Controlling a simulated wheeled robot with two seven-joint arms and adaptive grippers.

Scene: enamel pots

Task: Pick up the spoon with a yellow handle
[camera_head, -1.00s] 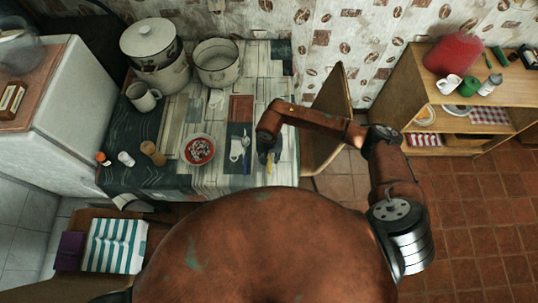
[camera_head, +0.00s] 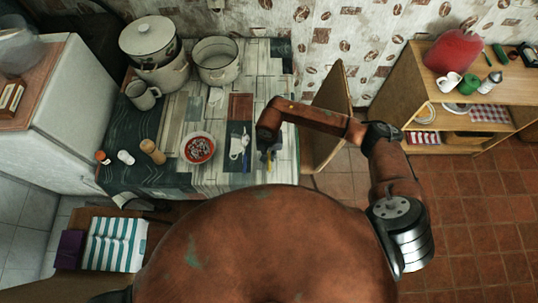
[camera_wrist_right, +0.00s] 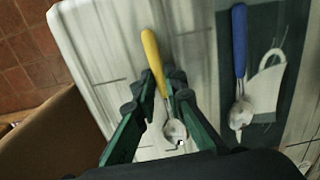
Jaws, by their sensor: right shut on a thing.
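The spoon with a yellow handle (camera_wrist_right: 153,58) lies between the fingers of my right gripper (camera_wrist_right: 166,82) in the wrist view. The gripper is shut on it near where the handle meets the metal. Its metal bowl (camera_wrist_right: 174,130) points toward the wrist. In the head view my right gripper (camera_head: 268,153) is at the table's right part, and only a little yellow shows below it. I cannot tell whether the spoon is clear of the tabletop. My left gripper is not in view.
A filled bowl (camera_head: 198,148), a mug (camera_head: 142,94) and pots (camera_head: 217,66) stand left. A chair (camera_head: 330,118) stands right of the table.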

